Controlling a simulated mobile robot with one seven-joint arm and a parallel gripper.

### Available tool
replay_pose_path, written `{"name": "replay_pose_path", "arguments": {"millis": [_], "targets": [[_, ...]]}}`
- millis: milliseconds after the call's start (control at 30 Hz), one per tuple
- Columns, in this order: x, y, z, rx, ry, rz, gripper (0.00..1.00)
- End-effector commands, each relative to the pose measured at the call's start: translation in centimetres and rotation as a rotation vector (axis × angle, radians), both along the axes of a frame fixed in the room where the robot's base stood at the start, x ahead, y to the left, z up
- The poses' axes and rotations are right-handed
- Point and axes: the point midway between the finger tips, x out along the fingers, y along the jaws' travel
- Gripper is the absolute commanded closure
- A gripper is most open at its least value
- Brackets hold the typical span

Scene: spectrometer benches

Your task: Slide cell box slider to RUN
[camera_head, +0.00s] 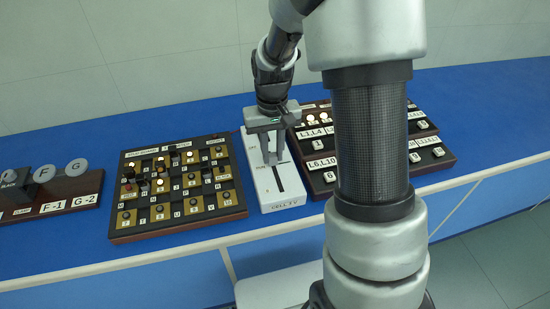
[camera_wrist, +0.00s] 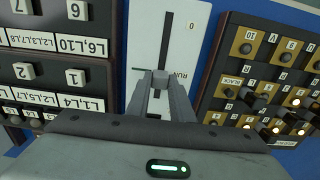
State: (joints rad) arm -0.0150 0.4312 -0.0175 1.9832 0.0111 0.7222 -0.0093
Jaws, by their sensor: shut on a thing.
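The cell box (camera_head: 265,187) is a white block on the blue bench, marked CELL at its front end. Its dark slot (camera_head: 280,183) runs along the top; the slot also shows in the wrist view (camera_wrist: 166,38), with a 0 label (camera_wrist: 192,25) near one end and a RUN label (camera_wrist: 181,76) farther along. My gripper (camera_head: 272,162) is over the box, its fingers pointing down and closed together on the slider. In the wrist view my gripper (camera_wrist: 160,80) sits on the slot line, beside the RUN label. The fingers hide most of the slider.
A dark board with yellow squares and several lit knobs (camera_head: 180,212) stands close left of the box. Dark stepped panels with white labelled blocks (camera_head: 432,155) stand close right, partly behind my arm. Farther left is a brown stand with round discs (camera_head: 62,190).

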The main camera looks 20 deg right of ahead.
Motion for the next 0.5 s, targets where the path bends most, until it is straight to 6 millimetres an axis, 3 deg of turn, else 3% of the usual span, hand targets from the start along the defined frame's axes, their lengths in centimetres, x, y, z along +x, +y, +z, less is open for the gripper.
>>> {"name": "replay_pose_path", "arguments": {"millis": [233, 267, 333, 500], "targets": [[-0.19, 0.01, -0.04, 0.000, 0.005, 0.000, 1.00], [-0.19, 0.01, -0.04, 0.000, 0.005, 0.000, 0.76], [-0.19, 0.01, -0.04, 0.000, 0.005, 0.000, 0.65], [-0.20, 0.00, -0.06, 0.000, 0.005, 0.000, 0.61]]}}
